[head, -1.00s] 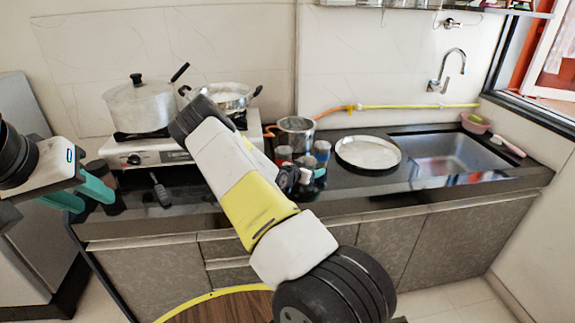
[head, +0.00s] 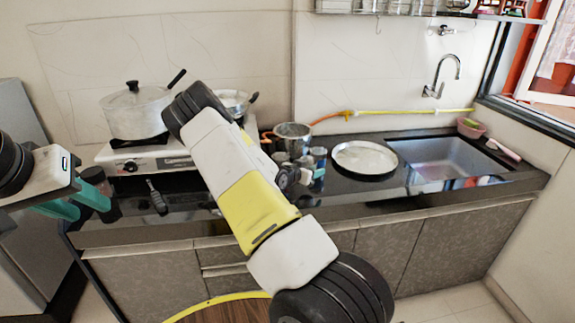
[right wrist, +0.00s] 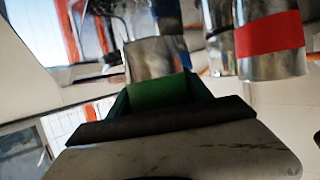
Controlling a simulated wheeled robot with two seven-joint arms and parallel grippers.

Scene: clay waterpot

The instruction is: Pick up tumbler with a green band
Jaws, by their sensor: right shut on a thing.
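In the right wrist view, a shiny steel tumbler with a green band (right wrist: 158,90) sits between the teal fingers of my right gripper (right wrist: 160,98), which is shut on it. The fingers hold it at the band. In the head view my right arm hides most of that gripper and the tumbler, among a cluster of tumblers on the counter. I cannot tell whether the held tumbler is off the counter. My left gripper (head: 76,203) is open and empty at the left, its two teal fingers apart near the counter's left end.
A tumbler with a red band (right wrist: 268,36) stands close beside the held one. A steel pot (head: 293,135) is behind the cluster, and a round plate (head: 364,158) lies right of it. The stove (head: 150,158) carries a lidded pot (head: 135,110) and a pan. The sink (head: 440,160) is at right.

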